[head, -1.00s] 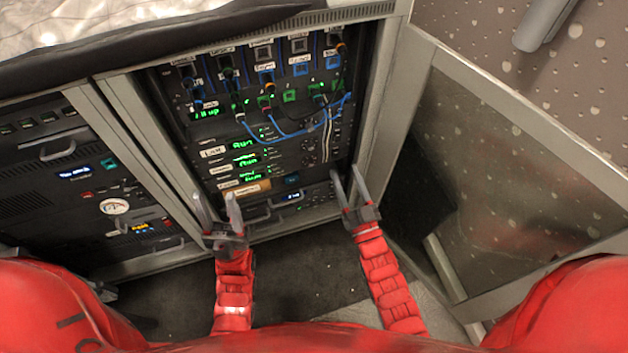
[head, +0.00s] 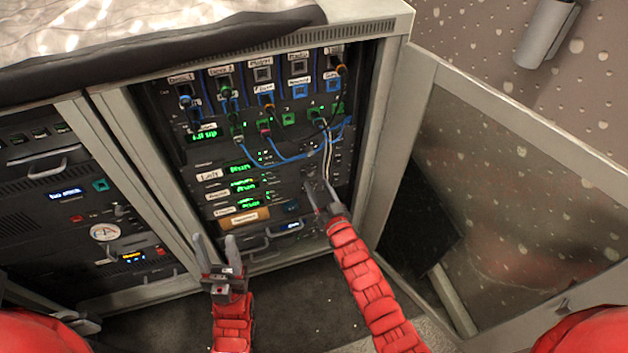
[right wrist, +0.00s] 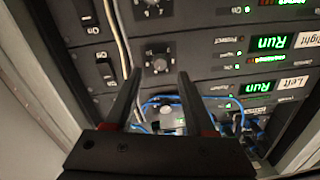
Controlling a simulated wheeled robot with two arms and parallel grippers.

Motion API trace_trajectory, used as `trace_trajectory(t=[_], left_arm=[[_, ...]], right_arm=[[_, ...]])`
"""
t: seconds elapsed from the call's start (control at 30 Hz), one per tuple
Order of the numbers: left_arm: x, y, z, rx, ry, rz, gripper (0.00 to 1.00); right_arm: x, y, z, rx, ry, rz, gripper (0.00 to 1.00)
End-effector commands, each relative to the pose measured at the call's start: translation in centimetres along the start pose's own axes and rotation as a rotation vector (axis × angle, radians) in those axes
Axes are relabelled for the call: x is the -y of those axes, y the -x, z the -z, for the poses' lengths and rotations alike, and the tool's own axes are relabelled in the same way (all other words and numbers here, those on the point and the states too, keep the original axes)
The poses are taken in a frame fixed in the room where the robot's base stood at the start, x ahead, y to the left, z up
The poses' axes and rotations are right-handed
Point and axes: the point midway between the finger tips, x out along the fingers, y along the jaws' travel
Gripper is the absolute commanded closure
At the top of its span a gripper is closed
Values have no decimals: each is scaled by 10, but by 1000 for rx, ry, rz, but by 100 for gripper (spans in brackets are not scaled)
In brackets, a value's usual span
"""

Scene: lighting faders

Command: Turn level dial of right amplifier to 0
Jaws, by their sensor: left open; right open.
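The right amplifier (head: 230,192) is the middle of three stacked units with green displays in the rack. Its label and green "Run" display (right wrist: 272,42) show upside down in the right wrist view. Its level dial (right wrist: 159,63) is a small black knob with scale marks; I cannot read its setting. My right gripper (head: 317,185) is open and empty in front of the dial side of the amplifiers. In the right wrist view its fingertips (right wrist: 159,72) lie to either side of the dial; I cannot tell whether they touch. My left gripper (head: 214,239) is open and empty before the rack's lower left.
A pale cable (right wrist: 122,40) hangs close beside the dial. Another dial (right wrist: 150,8) and black switches (right wrist: 105,72) are near. Blue patch cables (head: 285,158) loop above the amplifiers. An open glass door (head: 500,190) stands at the right.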

Motion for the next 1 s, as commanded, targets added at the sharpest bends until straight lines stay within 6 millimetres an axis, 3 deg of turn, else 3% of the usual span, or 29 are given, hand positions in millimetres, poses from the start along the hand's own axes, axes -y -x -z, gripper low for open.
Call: trace_trajectory(t=[0.23, 0.63, 0.9, 0.93, 1.0], left_arm=[[0, 5, -1, 0, 0, 0, 50], [0, 5, -1, 0, 0, 0, 50], [0, 5, -1, 0, 0, 0, 50], [0, 5, -1, 0, 0, 0, 50], [0, 5, -1, 0, 0, 0, 50]], right_arm=[[1, -31, 0, -1, 1, 1, 45], [0, -36, 0, 0, 1, 0, 47], [0, -36, 0, 0, 1, 0, 95], [0, -36, 0, -1, 1, 1, 100], [0, -36, 0, -1, 1, 1, 100]])
